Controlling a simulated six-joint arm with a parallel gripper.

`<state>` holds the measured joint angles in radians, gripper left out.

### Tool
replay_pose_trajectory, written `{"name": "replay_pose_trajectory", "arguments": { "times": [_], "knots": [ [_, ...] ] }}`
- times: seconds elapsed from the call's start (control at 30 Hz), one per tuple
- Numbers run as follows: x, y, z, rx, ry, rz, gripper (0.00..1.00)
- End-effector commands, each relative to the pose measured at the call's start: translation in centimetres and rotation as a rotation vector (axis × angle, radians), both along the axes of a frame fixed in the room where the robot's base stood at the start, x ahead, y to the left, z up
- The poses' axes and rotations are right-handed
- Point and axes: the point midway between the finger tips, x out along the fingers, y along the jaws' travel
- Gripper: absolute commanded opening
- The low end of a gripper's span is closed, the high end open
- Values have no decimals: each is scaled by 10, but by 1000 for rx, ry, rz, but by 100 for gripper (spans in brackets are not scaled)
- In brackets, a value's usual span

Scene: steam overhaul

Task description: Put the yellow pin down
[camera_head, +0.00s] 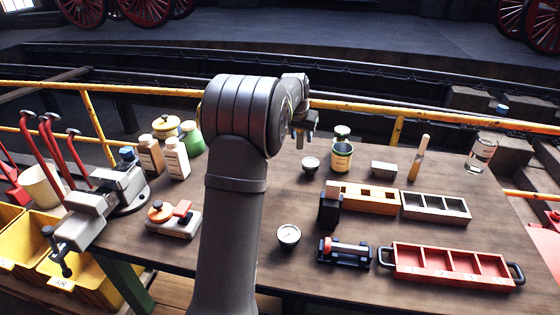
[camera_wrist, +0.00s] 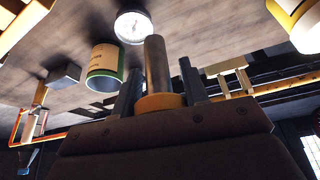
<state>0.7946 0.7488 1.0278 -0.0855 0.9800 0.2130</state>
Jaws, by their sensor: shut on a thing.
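My gripper (camera_wrist: 160,72) is shut on the yellow pin (camera_wrist: 156,62). In the wrist view the pin shows a grey-brown shaft pointing away from my palm, with a yellow-orange collar (camera_wrist: 160,102) low between the two dark fingers. In the head view my gripper (camera_head: 303,138) hangs above the back middle of the workbench (camera_head: 245,240), left of the open tin (camera_head: 341,158). The pin cannot be made out clearly there. The wrist view shows the tin (camera_wrist: 103,72) and a white-faced gauge (camera_wrist: 132,27) beyond the fingers.
A wooden block with square holes (camera_head: 376,208), a grey divided tray (camera_head: 436,216) and a red tray with compartments (camera_head: 450,282) stand at right. A gauge (camera_head: 289,235) and a black cradle (camera_head: 343,253) are nearer. Bottles (camera_head: 176,160) and a vise (camera_head: 100,200) stand left.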

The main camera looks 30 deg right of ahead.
Motion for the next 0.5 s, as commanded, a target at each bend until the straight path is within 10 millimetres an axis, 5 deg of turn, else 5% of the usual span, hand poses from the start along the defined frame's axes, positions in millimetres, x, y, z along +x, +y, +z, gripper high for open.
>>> {"name": "replay_pose_trajectory", "arguments": {
  "times": [0.2,0.5],
  "knots": [
    [1,-32,-2,-1,-2,-7,2],
    [43,-21,-29,0,0,-2,2]
  ]
}}
